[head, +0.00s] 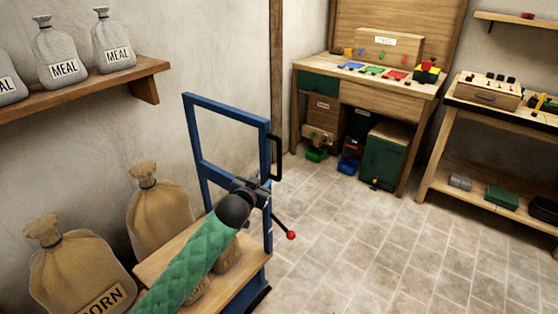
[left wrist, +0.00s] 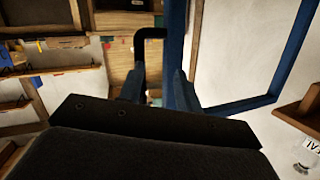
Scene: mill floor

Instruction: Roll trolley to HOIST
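The trolley has a blue upright frame (head: 228,107) and a wooden deck (head: 240,285). A black handle (head: 277,157) sticks out from its right post; it also shows in the left wrist view (left wrist: 150,33). My left gripper (head: 264,187), on the green-sleeved arm, is at that post just below the handle. In the left wrist view its two fingers (left wrist: 155,88) stand apart, near the handle's lower end; I cannot tell whether they touch it. A rod with a red knob (head: 291,235) juts out beside the post. Sacks behind my arm are partly hidden. My right gripper is out of view. No HOIST sign is readable.
Tan sacks (head: 82,272) stand at the left, below a wall shelf (head: 95,93) with meal bags. A wooden workbench (head: 360,94) with a green cabinet (head: 386,157) stands at the back, another bench (head: 490,115) at the right. The tiled floor (head: 370,250) between is clear.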

